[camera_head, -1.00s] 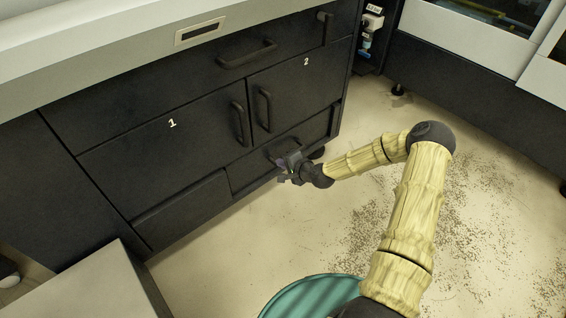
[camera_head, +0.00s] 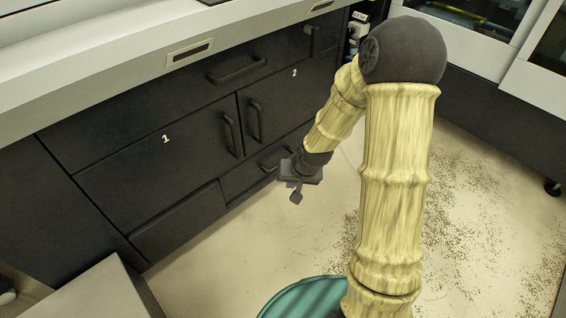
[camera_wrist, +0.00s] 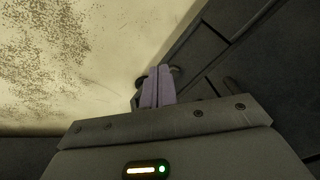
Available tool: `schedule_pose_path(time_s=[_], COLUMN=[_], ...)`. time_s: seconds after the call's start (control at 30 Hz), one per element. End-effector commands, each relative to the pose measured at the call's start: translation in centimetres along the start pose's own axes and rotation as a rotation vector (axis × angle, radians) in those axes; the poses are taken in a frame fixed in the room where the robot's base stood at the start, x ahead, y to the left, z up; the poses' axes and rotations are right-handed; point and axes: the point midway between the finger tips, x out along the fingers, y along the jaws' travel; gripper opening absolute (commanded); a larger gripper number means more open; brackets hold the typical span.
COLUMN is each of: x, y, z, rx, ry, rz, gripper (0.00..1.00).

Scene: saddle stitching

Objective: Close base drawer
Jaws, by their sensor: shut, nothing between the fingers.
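The base drawer (camera_head: 242,180) is the low dark drawer at the bottom right of the cabinet, under the door marked 2. Its front looks flush or nearly flush with the cabinet; part of it is hidden behind my arm. Its dark bar handle (camera_head: 272,157) shows just left of my wrist. My gripper (camera_head: 296,196) is in front of the drawer, pointing down toward the floor, apart from the handle. In the wrist view its purple-grey fingers (camera_wrist: 157,86) are together with nothing between them. Dark curved shapes show behind the fingertips.
Doors marked 1 (camera_head: 165,150) and 2 (camera_head: 285,95) and an upper drawer (camera_head: 130,105) look shut. A teal round object (camera_head: 300,298) is at the bottom. A grey box (camera_head: 95,295) stands at lower left. The speckled floor (camera_head: 480,200) at right is open.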

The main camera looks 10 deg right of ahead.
Motion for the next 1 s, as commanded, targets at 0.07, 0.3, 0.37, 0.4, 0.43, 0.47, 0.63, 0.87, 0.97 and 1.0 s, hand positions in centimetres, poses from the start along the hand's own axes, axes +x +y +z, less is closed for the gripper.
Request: schedule_pose_path(time_s=[0.07, 0.3, 0.37, 0.4, 0.43, 0.47, 0.63, 0.87, 0.97, 1.0], x=[-3.1, -11.2, -13.0, -14.1, -14.8, -15.5, -17.4, -17.5, -17.5, -17.5], y=[0.2, 1.0, 1.2, 1.2, 1.3, 1.3, 1.5, 1.5, 1.5, 1.5], z=[0.7, 4.1, 5.2, 5.8, 6.3, 6.8, 8.4, 8.6, 8.6, 8.6], rx=[-0.046, -0.141, -0.156, -0.166, -0.17, -0.177, -0.19, -0.191, -0.191, -0.191], ry=[-0.007, -0.044, -0.053, -0.058, -0.063, -0.066, -0.081, -0.086, -0.085, -0.085], rz=[0.049, 0.15, 0.163, 0.169, 0.172, 0.173, 0.173, 0.173, 0.173, 0.173], gripper=[0.0, 0.0, 0.0, 0.0, 0.0, 0.0, 0.0, 0.0, 0.12, 0.2])
